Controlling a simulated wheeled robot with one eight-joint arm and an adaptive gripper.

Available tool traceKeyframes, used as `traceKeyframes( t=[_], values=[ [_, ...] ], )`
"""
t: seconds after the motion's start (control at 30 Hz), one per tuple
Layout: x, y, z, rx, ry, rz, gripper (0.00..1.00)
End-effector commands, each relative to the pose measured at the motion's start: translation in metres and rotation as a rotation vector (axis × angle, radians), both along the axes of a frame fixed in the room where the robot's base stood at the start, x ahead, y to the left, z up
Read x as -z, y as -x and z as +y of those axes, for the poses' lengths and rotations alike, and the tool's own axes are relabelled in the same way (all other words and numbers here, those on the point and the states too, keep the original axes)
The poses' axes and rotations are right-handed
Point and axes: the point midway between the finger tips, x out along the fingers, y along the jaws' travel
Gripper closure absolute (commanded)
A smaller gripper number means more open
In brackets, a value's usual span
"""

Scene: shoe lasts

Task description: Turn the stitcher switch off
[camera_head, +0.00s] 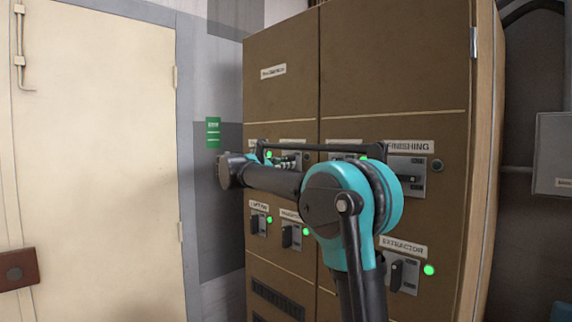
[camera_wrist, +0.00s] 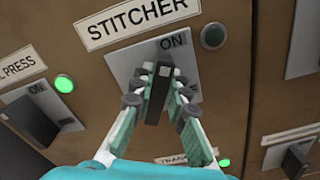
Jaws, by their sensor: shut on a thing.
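The stitcher switch handle (camera_wrist: 158,95) is a black lever on a grey plate (camera_wrist: 125,66) below the "STITCHER" label (camera_wrist: 137,18) in the wrist view. The lamp (camera_wrist: 214,36) right of the plate is dark green and looks unlit. In the head view my gripper (camera_head: 289,161) is at the upper row of switches, partly hidden by my arm.
The press switch (camera_wrist: 33,120) with a lit green lamp (camera_wrist: 64,83) is close on the left. Other switches sit to the right and below. The brown cabinet (camera_head: 395,75) also carries finishing (camera_head: 405,175) and extractor (camera_head: 403,274) switches. A pale door (camera_head: 95,150) stands left.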

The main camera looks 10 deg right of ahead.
Motion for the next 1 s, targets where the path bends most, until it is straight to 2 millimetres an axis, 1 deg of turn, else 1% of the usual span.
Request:
traceKeyframes(
  t=[0.7,1.0],
  values=[
    [0.0069,0.0046,-0.0030,0.000,-0.397,-0.544,1.00],
    [0.0095,0.0053,-0.0035,0.000,-0.532,-0.731,1.00]
  ],
)
